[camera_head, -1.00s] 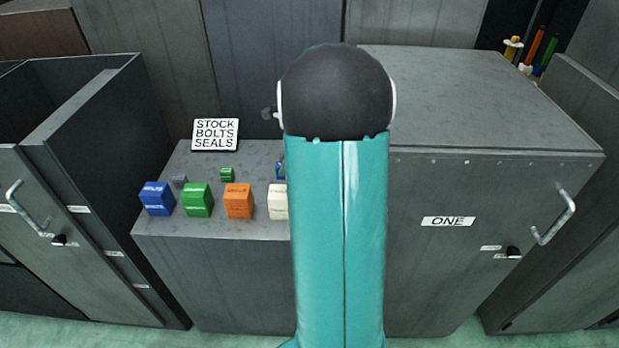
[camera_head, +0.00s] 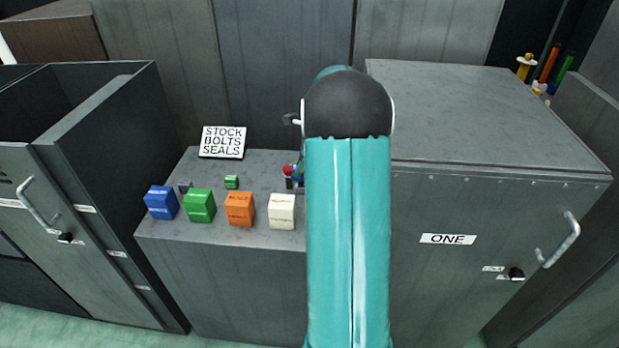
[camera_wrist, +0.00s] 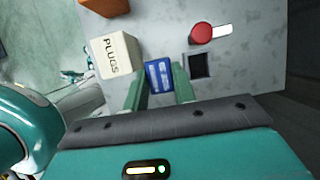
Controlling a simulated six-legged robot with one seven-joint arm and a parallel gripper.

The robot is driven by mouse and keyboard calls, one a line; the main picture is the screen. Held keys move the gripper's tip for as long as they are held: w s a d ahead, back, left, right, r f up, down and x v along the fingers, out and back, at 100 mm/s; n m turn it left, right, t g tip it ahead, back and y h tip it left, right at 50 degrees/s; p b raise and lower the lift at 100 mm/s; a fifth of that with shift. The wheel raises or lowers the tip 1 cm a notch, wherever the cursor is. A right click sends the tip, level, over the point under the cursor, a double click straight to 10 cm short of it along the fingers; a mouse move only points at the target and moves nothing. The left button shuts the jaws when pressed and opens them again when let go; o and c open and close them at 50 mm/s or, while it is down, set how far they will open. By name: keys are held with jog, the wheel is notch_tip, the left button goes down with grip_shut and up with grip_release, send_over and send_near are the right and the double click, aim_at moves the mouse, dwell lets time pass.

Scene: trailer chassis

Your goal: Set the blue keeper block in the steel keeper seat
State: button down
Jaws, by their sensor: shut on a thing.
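In the wrist view my gripper (camera_wrist: 159,88) is shut on the blue keeper block (camera_wrist: 159,75), which has pale lettering and sits between the two green fingers. A dark square opening with a lighter rim (camera_wrist: 200,65) lies just right of the fingers on the grey top; it looks like the keeper seat, and no block is in it. I cannot tell how high the block is above the surface. In the head view my arm hides most of the gripper and the seat.
A red knob (camera_wrist: 202,33) with a white bar lies close beyond the opening. A white PLUGS box (camera_wrist: 115,57) stands left of the fingers. Orange (camera_head: 239,209), green (camera_head: 199,205) and blue (camera_head: 161,202) boxes line the bench. Cabinet ONE (camera_head: 490,110) rises on the right.

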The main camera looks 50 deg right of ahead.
jog(key=w+d+f, duration=0.1)
jog(key=d+f, duration=0.1)
jog(key=w+d+f, duration=0.1)
jog(key=d+f, duration=0.1)
jog(key=w+d+f, duration=0.1)
jog(key=f, duration=0.1)
jog(key=shift+d+f, duration=0.15)
jog(key=shift+d, duration=0.25)
jog(key=shift+w+d+f, duration=0.1)
jog(key=shift+d+f, duration=0.25)
jog(key=shift+f, duration=0.05)
jog(key=shift+w+f, duration=0.1)
jog(key=shift+f, duration=1.4)
jog(key=shift+f, duration=0.4)
